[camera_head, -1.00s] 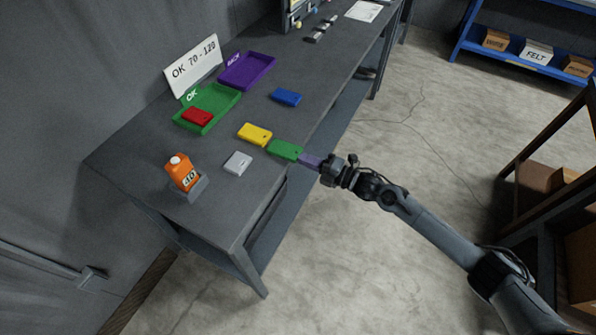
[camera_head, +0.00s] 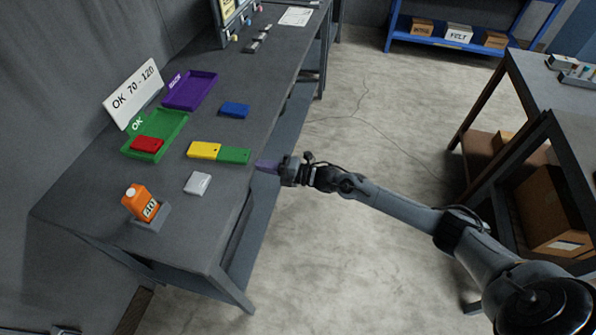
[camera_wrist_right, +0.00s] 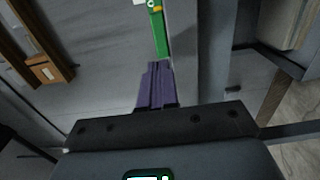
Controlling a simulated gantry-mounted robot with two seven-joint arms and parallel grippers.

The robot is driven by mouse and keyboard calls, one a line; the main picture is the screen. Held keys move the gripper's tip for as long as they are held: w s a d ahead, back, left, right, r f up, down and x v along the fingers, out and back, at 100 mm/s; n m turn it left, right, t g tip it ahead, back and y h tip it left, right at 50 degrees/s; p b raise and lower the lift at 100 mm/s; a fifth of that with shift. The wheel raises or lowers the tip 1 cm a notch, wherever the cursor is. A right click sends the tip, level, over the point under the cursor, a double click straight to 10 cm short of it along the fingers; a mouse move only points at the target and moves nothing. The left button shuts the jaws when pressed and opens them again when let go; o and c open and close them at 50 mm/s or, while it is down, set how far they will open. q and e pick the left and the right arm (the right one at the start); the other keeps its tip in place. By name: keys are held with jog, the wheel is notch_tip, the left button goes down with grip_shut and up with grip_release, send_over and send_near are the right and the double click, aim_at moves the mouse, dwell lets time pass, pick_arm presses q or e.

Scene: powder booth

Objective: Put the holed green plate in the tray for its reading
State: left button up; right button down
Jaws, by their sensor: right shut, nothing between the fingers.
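The green plate (camera_head: 235,155) lies flat on the dark bench near its right edge, end to end with a yellow plate (camera_head: 204,150). A small dark spot, perhaps its hole, shows near its right end. My right gripper (camera_head: 262,165) is shut and empty, its purple fingers just right of the plate. In the right wrist view the shut fingers (camera_wrist_right: 157,83) point at the green plate (camera_wrist_right: 160,38); contact is unclear. A green tray (camera_head: 179,127) marked OK holds a red plate (camera_head: 147,144). A purple tray (camera_head: 209,88) stands behind it. My left gripper is not in view.
A sign (camera_head: 133,93) reads "OK 70-120". A grey plate (camera_head: 198,183) and a blue plate (camera_head: 235,110) lie loose on the bench. Open floor lies right of the bench.

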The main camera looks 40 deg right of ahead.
jog(key=v, duration=1)
jog(key=s+a+f+m, duration=0.2)
jog(key=s+a+f, duration=0.2)
jog(key=s+f, duration=0.15)
jog(key=s+a+m+h, duration=0.2)
jog(key=s+a+m, duration=0.1)
jog(key=a+m, duration=0.25)
jog(key=s+a+m+h, duration=0.3)
jog(key=s+a+m, duration=0.1)
jog(key=a, duration=0.3)
jog(key=s+d+r+m+g+h, duration=0.1)
jog(key=s+d+m+g+h, duration=0.15)
jog(key=s+m+g, duration=0.45)
jog(key=s+d+m+g+h, duration=0.25)
jog(key=s+m+g, duration=0.2)
jog(key=s, duration=0.45)
notch_tip(320, 180, up, 33)
jog(key=p, duration=3.2)
jog(key=shift+w+a+p, duration=0.35)
jog(key=shift+w+a, duration=0.05)
